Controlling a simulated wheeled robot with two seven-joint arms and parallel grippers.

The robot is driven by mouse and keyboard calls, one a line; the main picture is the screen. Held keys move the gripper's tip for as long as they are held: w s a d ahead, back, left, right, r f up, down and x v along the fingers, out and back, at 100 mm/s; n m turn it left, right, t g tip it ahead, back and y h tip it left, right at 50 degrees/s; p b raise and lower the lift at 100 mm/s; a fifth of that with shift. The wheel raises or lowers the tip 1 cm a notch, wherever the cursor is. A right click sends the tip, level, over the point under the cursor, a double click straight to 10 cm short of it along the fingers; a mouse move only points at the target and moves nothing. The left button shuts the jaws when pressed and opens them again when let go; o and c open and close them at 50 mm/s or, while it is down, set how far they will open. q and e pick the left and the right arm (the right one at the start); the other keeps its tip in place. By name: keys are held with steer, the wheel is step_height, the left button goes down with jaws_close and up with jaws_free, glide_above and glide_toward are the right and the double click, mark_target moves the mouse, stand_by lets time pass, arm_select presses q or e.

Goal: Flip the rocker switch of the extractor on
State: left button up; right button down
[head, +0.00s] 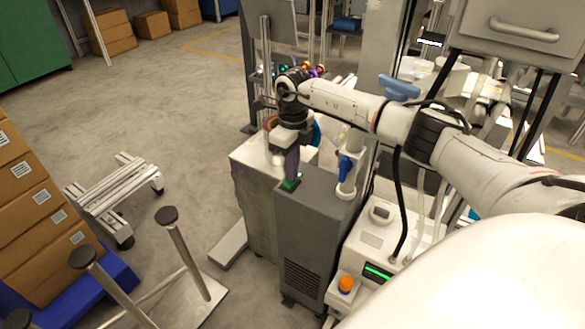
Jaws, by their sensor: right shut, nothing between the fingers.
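The extractor looks to be the dark grey cabinet (318,225) with a vent grille low on its front, in the middle of the head view. A small green part (290,185), which looks like the rocker switch, shows on its top at the left edge. My right gripper (291,175) points down with its fingertips right above or at the green part. It is shut and empty. I cannot tell whether it touches the switch or which way the rocker is tilted, as the fingers partly cover it. My left gripper is out of view.
A white pipe with a blue valve handle (345,166) rises from the cabinet top, close right of my gripper. A light-topped cabinet (250,158) stands behind left. A machine with an orange knob (346,283) is at right. Stools and cartons stand left, with open floor between.

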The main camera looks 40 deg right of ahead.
steer(key=shift+s+a+f+p, duration=0.3)
steer(key=shift+a+f+p, duration=0.1)
steer(key=shift+a, duration=0.2)
steer(key=shift+s+a, duration=0.1)
steer(key=shift+a, duration=0.25)
step_height(320, 180, up, 11)
steer(key=p, duration=0.1)
steer(key=shift+w+d, duration=0.2)
steer(key=shift+d, duration=0.25)
steer(key=shift+a, duration=0.1)
